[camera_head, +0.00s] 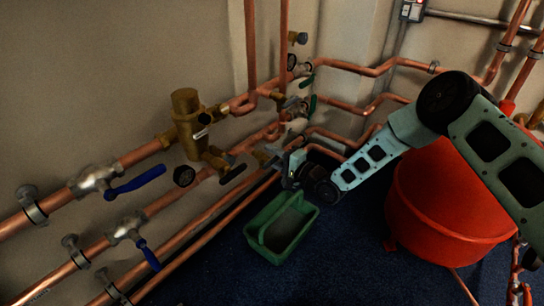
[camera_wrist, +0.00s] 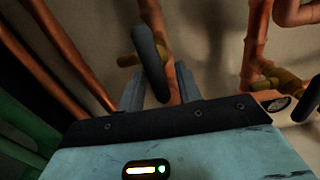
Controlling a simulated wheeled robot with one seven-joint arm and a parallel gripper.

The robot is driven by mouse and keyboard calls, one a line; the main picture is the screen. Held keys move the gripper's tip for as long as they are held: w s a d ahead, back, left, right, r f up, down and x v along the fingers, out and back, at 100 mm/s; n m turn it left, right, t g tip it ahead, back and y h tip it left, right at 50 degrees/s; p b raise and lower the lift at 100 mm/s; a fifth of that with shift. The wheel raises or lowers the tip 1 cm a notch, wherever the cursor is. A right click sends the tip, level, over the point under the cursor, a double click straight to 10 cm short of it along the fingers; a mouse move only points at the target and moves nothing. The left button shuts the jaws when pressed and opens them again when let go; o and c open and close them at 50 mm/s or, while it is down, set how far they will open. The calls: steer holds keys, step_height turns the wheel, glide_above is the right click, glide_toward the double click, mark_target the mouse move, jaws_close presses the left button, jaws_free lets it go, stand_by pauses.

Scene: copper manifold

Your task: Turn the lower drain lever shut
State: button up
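In the wrist view a dark grey lever (camera_wrist: 150,62) sits on a small brass valve (camera_wrist: 128,60) at a copper pipe. My gripper (camera_wrist: 158,88) has its two fingers apart, with the lower end of this lever in the gap between them. I cannot tell whether either finger touches it. In the head view my gripper (camera_head: 270,156) is at the lower pipes, right of the brass body. The lever between the fingers is not clear there. Another dark lever (camera_head: 232,174) is just left of my gripper.
A green tray (camera_head: 262,248) stands on the blue floor below my gripper. A red tub (camera_head: 440,205) is at the right, below my arm. Blue levers (camera_head: 136,183) are on the left pipes. A brass valve body (camera_head: 187,125) and copper pipes line the wall.

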steer(key=p+v, duration=0.5)
steer(key=v, duration=1.2)
steer(key=shift+s+f, duration=0.1)
steer(key=s+a+r+n+g+h, duration=0.2)
steer(key=s+r+n+g+h, duration=0.15)
steer(key=r+n, duration=0.2)
steer(key=s+a+r+n+g+h, duration=0.25)
steer(key=r+n+h, duration=0.2)
steer(key=r, duration=0.25)
steer(key=s+d+r+n+g+h, duration=0.25)
steer(key=s+r, duration=0.35)
steer(key=s, duration=0.6)
steer(key=s+d+r+n+g+h, duration=0.2)
steer(key=s+d+r+n+h, duration=0.3)
steer(key=s, duration=0.7)
step_height(320, 180, up, 38)
steer(key=s+a+m+y+p, duration=0.1)
steer(key=y+p, duration=0.1)
steer(key=p, duration=3.4)
steer(key=shift+m+p, duration=0.35)
steer(key=shift+p, duration=0.05)
